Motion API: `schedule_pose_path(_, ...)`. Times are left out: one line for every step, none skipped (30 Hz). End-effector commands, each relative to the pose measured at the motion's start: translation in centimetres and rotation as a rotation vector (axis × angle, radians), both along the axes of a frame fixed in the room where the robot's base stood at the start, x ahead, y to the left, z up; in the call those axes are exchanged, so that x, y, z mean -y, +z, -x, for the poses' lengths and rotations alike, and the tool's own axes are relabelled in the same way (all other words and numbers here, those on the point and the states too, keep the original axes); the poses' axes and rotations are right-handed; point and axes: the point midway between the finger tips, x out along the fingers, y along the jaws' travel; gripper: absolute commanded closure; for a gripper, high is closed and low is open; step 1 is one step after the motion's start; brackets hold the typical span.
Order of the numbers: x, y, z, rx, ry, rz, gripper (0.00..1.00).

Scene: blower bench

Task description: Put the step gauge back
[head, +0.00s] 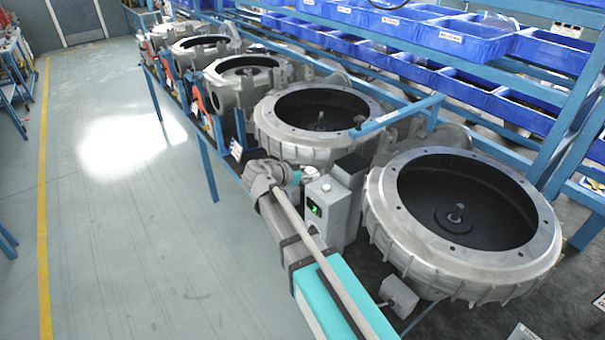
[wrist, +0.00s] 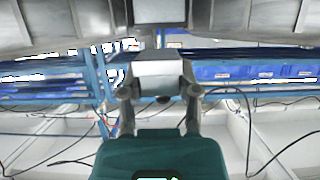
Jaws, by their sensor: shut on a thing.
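In the wrist view my gripper (wrist: 160,88) is shut, with one finger on each side of a grey metal block (wrist: 159,71). I take this block to be the step gauge; only its plain near faces show, so its steps cannot be made out. Another grey block-like part (wrist: 160,10) shows above it at the top edge, and I cannot tell whether the two touch. In the head view my arm reaches in beside the front blower housings, and the fingers and held block cannot be clearly made out.
A large round blower housing (head: 381,205) stands at the right, with another (head: 266,125) behind it. A grey box with a green display (head: 325,211) and a small grey block (head: 399,296) are near my arm. Blue bins (head: 462,42) line the shelves. The floor (head: 120,230) at left is clear.

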Motion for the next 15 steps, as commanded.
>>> schedule_pose_path(0.0,-0.2,0.0,0.001,0.0,0.001,1.0)
schedule_pose_path(0.0,-0.3,0.0,0.001,0.0,0.001,1.0)
schedule_pose_path(0.0,-0.6,0.0,0.001,0.0,0.001,1.0)
schedule_pose_path(0.0,-0.8,0.0,0.001,0.0,0.001,1.0)
schedule_pose_path(0.0,-1.0,0.0,0.001,0.0,0.001,1.0)
schedule_pose_path(0.0,-1.4,0.0,0.001,0.0,0.001,1.0)
schedule_pose_path(0.0,-1.7,0.0,0.001,0.0,0.001,1.0)
schedule_pose_path(0.0,-2.1,0.0,0.001,0.0,0.001,1.0)
schedule_pose_path(0.0,-2.6,0.0,0.001,0.0,0.001,1.0)
schedule_pose_path(0.0,-2.9,0.0,0.001,0.0,0.001,1.0)
schedule_pose_path(0.0,-3.3,0.0,0.001,0.0,0.001,1.0)
schedule_pose_path(0.0,-3.7,0.0,0.001,0.0,0.001,1.0)
schedule_pose_path(0.0,-4.1,0.0,0.001,0.0,0.001,1.0)
schedule_pose_path(0.0,-4.3,0.0,0.001,0.0,0.001,1.0)
schedule_pose_path(0.0,-4.7,0.0,0.001,0.0,0.001,1.0)
